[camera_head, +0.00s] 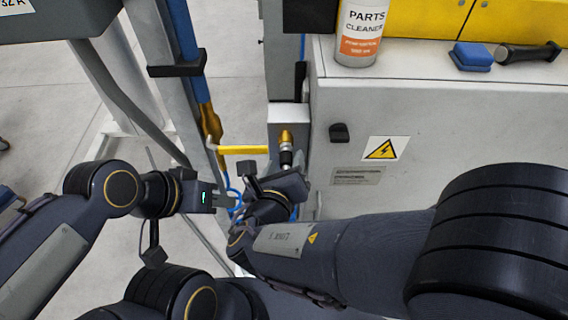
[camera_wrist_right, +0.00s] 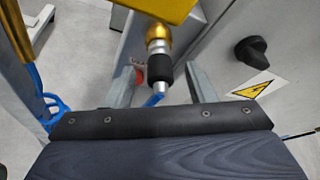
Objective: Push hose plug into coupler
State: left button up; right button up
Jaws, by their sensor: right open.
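A short piece of blue hose (camera_wrist_right: 153,100) shows below the sleeve. My right gripper (camera_wrist_right: 165,66) is open, with grey fingers on both sides of the sleeve. My left gripper (camera_head: 226,200) is left of it; its jaws are too small to read.
A grey cabinet (camera_head: 450,125) with a black knob (camera_head: 339,132) stands close on the right. A parts cleaner can (camera_head: 360,32), a blue block (camera_head: 471,57) and a black-handled tool (camera_head: 527,53) sit on top.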

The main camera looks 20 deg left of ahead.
jog(key=a+v, duration=0.1)
jog(key=v, duration=0.7)
jog(key=w+d+m+g+h+p, duration=0.2)
jog(key=d+m+g, duration=0.2)
jog(key=d+m, duration=0.7)
jog(key=w+d+m+g+h+p, duration=0.15)
jog(key=d+m+g, duration=0.35)
jog(key=d+m, duration=0.6)
jog(key=s+d+r+m+y+p, duration=0.1)
jog(key=s+d+r+m+y, duration=0.2)
jog(key=m, duration=0.8)
jog(key=s+d+r+m+y+p, duration=0.2)
jog(key=d+m, duration=0.4)
jog(key=m, duration=0.6)
jog(key=s+y, duration=0.1)
jog(key=s, duration=0.1)
jog(key=shift+s+d+r, duration=0.35)
jog(key=shift+r, duration=0.05)
